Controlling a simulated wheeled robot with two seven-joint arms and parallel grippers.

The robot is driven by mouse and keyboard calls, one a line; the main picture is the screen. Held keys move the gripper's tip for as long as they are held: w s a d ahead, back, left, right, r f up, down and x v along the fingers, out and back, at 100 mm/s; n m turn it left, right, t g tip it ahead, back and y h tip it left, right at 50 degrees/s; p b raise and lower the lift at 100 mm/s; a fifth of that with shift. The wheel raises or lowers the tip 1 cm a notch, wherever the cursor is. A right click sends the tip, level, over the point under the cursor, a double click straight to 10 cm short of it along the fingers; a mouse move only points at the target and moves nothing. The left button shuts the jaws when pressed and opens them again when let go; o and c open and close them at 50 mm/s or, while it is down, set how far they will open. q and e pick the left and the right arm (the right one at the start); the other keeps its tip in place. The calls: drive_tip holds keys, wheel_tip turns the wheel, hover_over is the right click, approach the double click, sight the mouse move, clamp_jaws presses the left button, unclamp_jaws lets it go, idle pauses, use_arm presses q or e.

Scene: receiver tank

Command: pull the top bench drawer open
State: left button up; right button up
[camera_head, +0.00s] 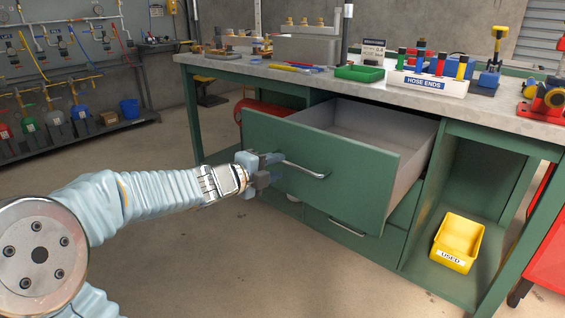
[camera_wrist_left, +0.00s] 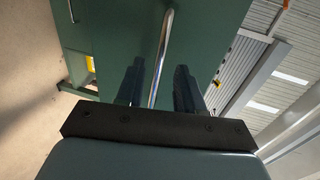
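The top bench drawer (camera_head: 335,165) has a green front and stands pulled well out of the bench, with its grey inside showing empty. Its silver bar handle (camera_head: 306,170) runs across the front. My left gripper (camera_head: 270,168) is at the left end of this handle. In the left wrist view, the handle (camera_wrist_left: 163,50) passes between the two dark fingers of the left gripper (camera_wrist_left: 160,85), with a visible gap on each side. The fingers are apart and straddle the bar without closing on it. The drawer front (camera_wrist_left: 110,35) fills much of that view. My right gripper is not in view.
The bench top (camera_head: 300,78) holds a green tray (camera_head: 359,74), a hose-ends rack (camera_head: 428,84) and tools. A lower drawer (camera_head: 350,235) is shut below. A yellow bin (camera_head: 458,242) sits on the right shelf. The floor before the drawer is clear.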

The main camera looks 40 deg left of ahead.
use_arm(q)
drive_tip(key=p+v, duration=0.2)
drive_tip(key=v, duration=0.7)
drive_tip(key=shift+s, duration=0.4)
drive_tip(key=shift+a+r, duration=0.1)
